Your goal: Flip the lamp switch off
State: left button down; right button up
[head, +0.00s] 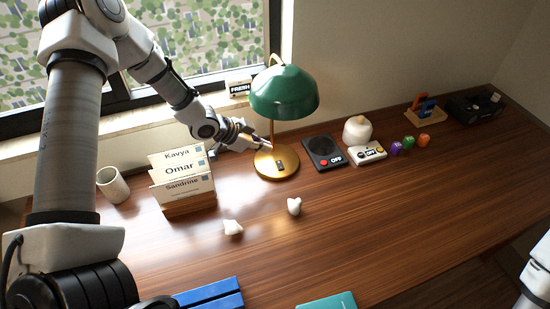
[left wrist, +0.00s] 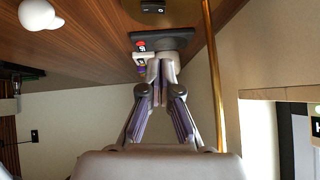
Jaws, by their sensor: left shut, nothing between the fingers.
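The desk lamp has a green shade (head: 285,93) and a round brass base (head: 266,174). A small dark rocker switch (head: 279,165) sits on top of the base. My left gripper (head: 265,143) is shut and empty, beside the lamp stem at the back left of the base, apart from the switch. In the left wrist view, my left gripper's fingertips (left wrist: 158,59) are together. The brass stem (left wrist: 213,80) runs down to their right there, and the base (left wrist: 185,18) with the switch (left wrist: 153,8) is at the top edge. My right gripper is not in view.
Right of the lamp are a black pad (head: 322,152) marked OFF and a white device (head: 367,152) also marked OFF. A card holder (head: 190,206) and white cup (head: 113,185) stand left. Two small white objects (head: 232,227) (head: 294,206) lie in front. The desk's front right is clear.

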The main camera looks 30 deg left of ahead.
pick_arm(q)
send_over(280, 165)
jog(key=f, duration=0.4)
jog(key=shift+s+a+f, duration=0.15)
jog(key=shift+s+a, duration=0.2)
jog(key=shift+a+f+p, duration=0.15)
jog(key=shift+f+p, duration=0.05)
jog(key=shift+f, duration=0.45)
jog(key=shift+a+f+p, duration=0.15)
jog(key=shift+f, duration=0.95)
jog(key=shift+w, duration=0.1)
